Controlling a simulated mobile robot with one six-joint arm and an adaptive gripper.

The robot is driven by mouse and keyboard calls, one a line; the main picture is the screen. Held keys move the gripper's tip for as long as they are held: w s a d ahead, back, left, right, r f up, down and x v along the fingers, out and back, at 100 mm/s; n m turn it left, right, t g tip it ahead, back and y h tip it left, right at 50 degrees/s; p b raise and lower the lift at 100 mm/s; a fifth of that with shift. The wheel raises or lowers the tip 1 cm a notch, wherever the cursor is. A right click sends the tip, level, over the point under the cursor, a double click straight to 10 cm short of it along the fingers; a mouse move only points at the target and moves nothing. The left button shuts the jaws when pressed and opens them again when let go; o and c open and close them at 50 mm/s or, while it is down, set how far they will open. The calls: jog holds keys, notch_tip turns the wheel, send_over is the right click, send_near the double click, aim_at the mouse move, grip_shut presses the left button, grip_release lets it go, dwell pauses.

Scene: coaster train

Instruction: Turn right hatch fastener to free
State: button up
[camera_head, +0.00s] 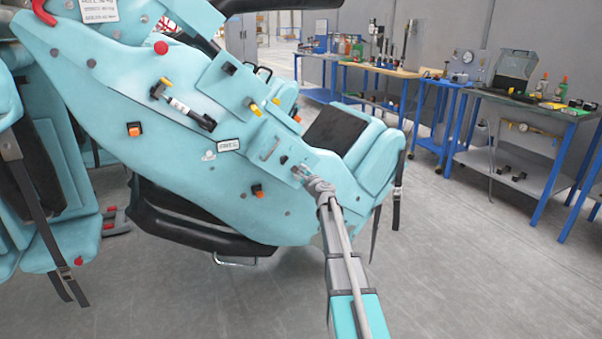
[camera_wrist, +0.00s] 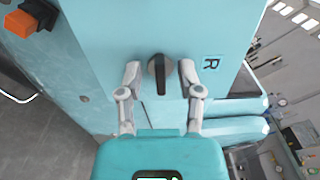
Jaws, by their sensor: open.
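The right hatch fastener (camera_wrist: 158,75) is a dark round knob with a raised grip bar, on a light-blue panel. Whether the fingertips reach down to the panel I cannot tell. In the head view my gripper (camera_head: 301,175) is at the lower right of the hatch panel (camera_head: 285,143), and the knob cannot be made out there.
An orange-black switch (camera_wrist: 30,18) also shows in the wrist view. Blue workbenches (camera_head: 515,125) stand at the right, with open floor before them.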

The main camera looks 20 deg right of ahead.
jog(key=shift+w, duration=0.1)
grip_shut()
jog(key=shift+d, duration=0.1)
